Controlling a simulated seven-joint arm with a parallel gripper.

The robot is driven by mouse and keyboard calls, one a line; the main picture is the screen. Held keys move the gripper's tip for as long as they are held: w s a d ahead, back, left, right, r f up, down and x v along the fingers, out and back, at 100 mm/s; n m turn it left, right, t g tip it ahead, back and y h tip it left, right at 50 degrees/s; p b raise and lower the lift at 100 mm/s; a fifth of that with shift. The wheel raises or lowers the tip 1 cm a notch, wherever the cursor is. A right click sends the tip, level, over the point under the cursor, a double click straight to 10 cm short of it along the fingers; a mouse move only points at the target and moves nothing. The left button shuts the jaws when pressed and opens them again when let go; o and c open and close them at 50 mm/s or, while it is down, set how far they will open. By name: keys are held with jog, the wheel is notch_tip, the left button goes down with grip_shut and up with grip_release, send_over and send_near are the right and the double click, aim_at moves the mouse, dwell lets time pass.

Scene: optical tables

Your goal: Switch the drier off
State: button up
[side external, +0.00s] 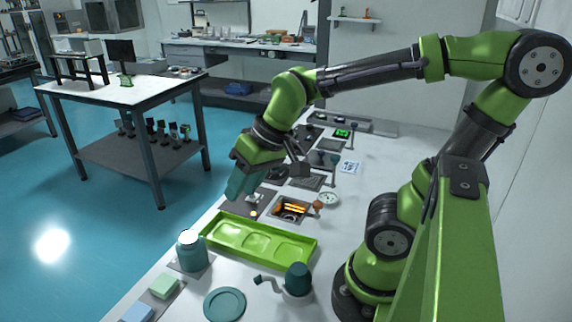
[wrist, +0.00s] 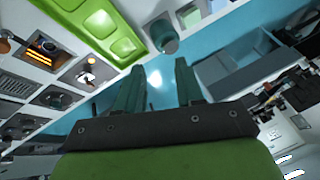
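A unit with glowing orange bars (side external: 290,208), which looks like the drier, is set in the white bench; it also shows at the left of the wrist view (wrist: 40,50). Left of it in the side view, a dark plate carries a small pale switch (side external: 253,201) and a lit orange lamp (side external: 253,214). This switch also shows in the wrist view (wrist: 82,76); its exact position is too small to tell. My gripper (side external: 234,193) hangs above the bench's left edge near this plate. In the wrist view its teal fingers (wrist: 160,66) are apart, with nothing between them.
A green tray (side external: 262,239) lies in front of the plate, with a teal jar (side external: 191,252) to its left. A round gauge (side external: 328,198) and a brown knob (side external: 317,206) sit right of the glowing unit. Further panels (side external: 312,181) lie behind. Open floor (side external: 95,225) is left.

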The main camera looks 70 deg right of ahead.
jog(key=w+d+f+n+g+h, duration=0.2)
jog(key=w+d+g+h, duration=0.15)
jog(key=w+d, duration=0.35)
jog(key=w+d+f+n+g+h, duration=0.1)
jog(key=w+d+f+g+h, duration=0.2)
jog(key=w+d, duration=0.35)
jog(key=shift+t+h, duration=0.65)
jog(key=shift+t, duration=0.1)
jog(key=x, duration=1.6)
jog(key=shift+s+d, duration=0.15)
jog(key=shift+r, duration=0.1)
grip_shut()
